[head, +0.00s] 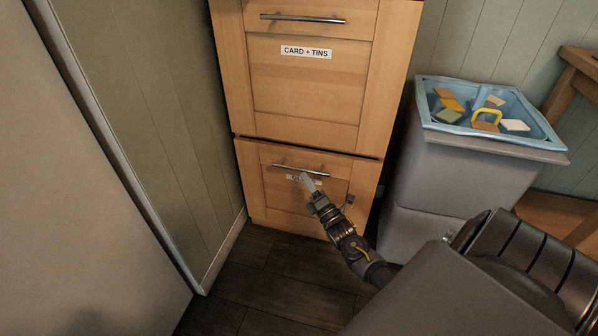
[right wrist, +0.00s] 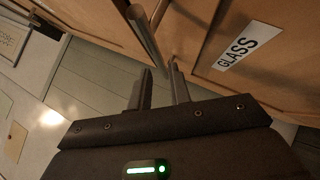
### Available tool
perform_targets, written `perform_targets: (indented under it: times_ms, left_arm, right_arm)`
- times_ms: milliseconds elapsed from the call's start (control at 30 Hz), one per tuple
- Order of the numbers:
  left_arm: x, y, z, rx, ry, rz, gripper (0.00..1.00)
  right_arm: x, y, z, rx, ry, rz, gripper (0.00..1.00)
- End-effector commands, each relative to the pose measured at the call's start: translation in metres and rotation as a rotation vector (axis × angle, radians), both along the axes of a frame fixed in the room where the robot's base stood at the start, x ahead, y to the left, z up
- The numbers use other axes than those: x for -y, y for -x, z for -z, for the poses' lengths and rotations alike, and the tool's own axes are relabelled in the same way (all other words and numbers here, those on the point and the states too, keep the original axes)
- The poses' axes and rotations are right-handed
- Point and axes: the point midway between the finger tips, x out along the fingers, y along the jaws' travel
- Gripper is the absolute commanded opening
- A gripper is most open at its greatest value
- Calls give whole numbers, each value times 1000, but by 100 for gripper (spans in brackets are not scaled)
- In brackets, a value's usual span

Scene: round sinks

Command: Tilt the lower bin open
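The lower bin (head: 262,188) is a wooden front with a horizontal metal handle (head: 290,167) near its top. In the head view it looks closed. Its label is mostly hidden behind my right gripper (head: 308,180); in the right wrist view the label (right wrist: 238,46) reads GLASS. My right gripper is at the handle, in front of the bin. In the right wrist view its two fingers (right wrist: 160,72) stand apart, and the handle bar (right wrist: 143,32) runs down to the fingertips. I cannot tell whether they touch it. My left gripper is not in view.
The upper bin front (head: 300,85), labelled CARD + TINS, is shut above. A grey container with a blue tray (head: 430,122) of several small items stands to the right. A wall and a large pale panel (head: 80,180) are at left. Dark floor (head: 262,275) is clear in front.

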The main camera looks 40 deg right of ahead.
Motion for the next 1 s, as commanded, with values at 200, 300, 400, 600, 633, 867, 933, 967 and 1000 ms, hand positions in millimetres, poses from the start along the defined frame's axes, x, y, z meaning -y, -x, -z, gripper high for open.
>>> perform_targets:
  times_ms: [200,300,400,600,633,867,933,967,1000]
  left_arm:
    - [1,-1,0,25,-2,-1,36]
    - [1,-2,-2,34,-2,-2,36]
    - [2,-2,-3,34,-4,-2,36]
    - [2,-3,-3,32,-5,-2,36]
    - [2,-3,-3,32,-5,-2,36]
    - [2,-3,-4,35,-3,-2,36]
    - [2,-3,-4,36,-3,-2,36]
    - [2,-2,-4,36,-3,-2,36]
    - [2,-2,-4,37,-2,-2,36]
  right_arm:
    - [2,-33,-12,1,-2,-1,20]
    - [3,-42,-16,0,-2,-2,20]
    - [4,-47,-19,-1,-1,-1,20]
    - [4,-48,-20,-3,-1,-1,20]
    - [4,-48,-20,-3,-1,-1,20]
    - [4,-48,-20,-3,-2,-2,0]
    - [4,-48,-19,-3,-2,-2,0]
    - [4,-48,-19,-3,-2,-2,0]
    - [4,-48,-19,-2,-2,-1,0]
